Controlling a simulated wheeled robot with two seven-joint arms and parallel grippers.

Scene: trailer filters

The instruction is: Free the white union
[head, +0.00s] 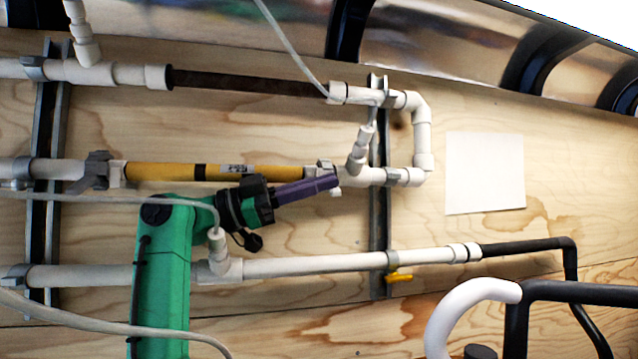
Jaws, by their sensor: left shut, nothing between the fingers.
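White pipe runs cross a plywood wall. A yellow filter tube (215,172) sits in the middle run, with a white fitting (323,170) at its right end and another white fitting (116,173) at its left end. Which fitting is the white union, I cannot tell for sure. My left gripper (334,182) comes up from below on a green arm. Its purple fingers are shut and empty, pointing right, with their tips in front of the pipe just by the right-end fitting. Whether they touch it, I cannot tell. The fingers partly hide that joint. My right gripper is out of view.
A dark filter tube (245,84) lies in the upper run. A lower white pipe (310,263) has a yellow valve handle (399,277). Metal struts (380,225) hold the pipes. A thin hose (285,42) hangs down. Black tubing with a white curved end (470,295) stands lower right.

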